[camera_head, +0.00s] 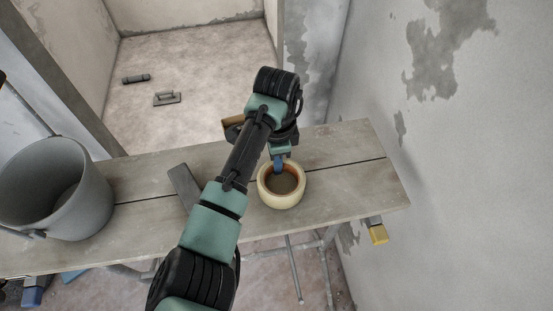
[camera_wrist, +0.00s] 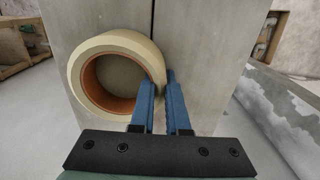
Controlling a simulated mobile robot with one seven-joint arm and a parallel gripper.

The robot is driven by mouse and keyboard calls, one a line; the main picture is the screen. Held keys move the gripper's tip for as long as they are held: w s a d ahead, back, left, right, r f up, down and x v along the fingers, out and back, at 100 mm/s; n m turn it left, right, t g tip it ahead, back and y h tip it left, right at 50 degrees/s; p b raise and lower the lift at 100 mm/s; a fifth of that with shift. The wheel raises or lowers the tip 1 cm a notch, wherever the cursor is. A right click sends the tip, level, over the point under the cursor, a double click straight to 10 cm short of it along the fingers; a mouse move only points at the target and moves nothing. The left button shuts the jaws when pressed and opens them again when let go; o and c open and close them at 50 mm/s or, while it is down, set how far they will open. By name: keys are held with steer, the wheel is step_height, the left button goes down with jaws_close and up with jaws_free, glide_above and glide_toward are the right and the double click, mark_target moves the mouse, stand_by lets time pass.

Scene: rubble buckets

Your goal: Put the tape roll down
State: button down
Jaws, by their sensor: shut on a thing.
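The tape roll (camera_head: 282,199) is a cream ring with an orange-brown inner core. In the head view it is at the right part of the plank table (camera_head: 345,180), with its hole facing up. In the wrist view the tape roll (camera_wrist: 84,77) is at the upper left. My gripper (camera_head: 279,164) is at the roll's far edge, and its blue fingers (camera_wrist: 162,82) are shut on the roll's wall, one finger inside the ring and one outside. I cannot tell whether the roll's underside touches the planks.
A grey bucket (camera_head: 92,185) stands at the table's left. A dark flat piece (camera_head: 183,184) lies near the middle, partly behind my arm. A brown object (camera_head: 232,124) is at the back edge. Bare planks lie right of the roll, near a wall.

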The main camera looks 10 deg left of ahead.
steer(key=shift+f, duration=0.1)
steer(key=c, duration=0.9)
jaws_free()
step_height(320, 180, up, 12)
steer(key=shift+r, duration=0.2)
